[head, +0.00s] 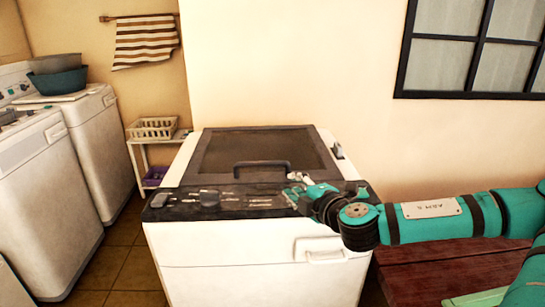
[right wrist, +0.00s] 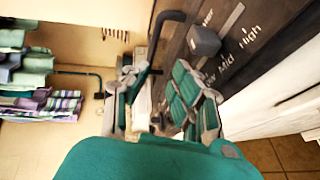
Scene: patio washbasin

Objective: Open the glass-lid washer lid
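The washer (head: 255,250) is a white top-loader with a dark control panel. Its lid (head: 265,150) has a dark glass pane and lies closed. A black bar handle (head: 263,164) is at the lid's front edge; in the right wrist view the handle (right wrist: 168,22) is just beyond the fingertips. My right gripper (head: 294,186) is over the panel's right part, just right of the handle. In the right wrist view its fingers (right wrist: 158,75) are apart, with nothing clearly held. Whether a finger touches the handle I cannot tell. My left gripper is not in view.
Two white washers (head: 38,185) stand at the left, with basins (head: 58,80) on the rear one. A small shelf (head: 140,144) with a basket (head: 152,127) stands behind. A reddish wooden bench (head: 440,268) is at the right, under my right arm.

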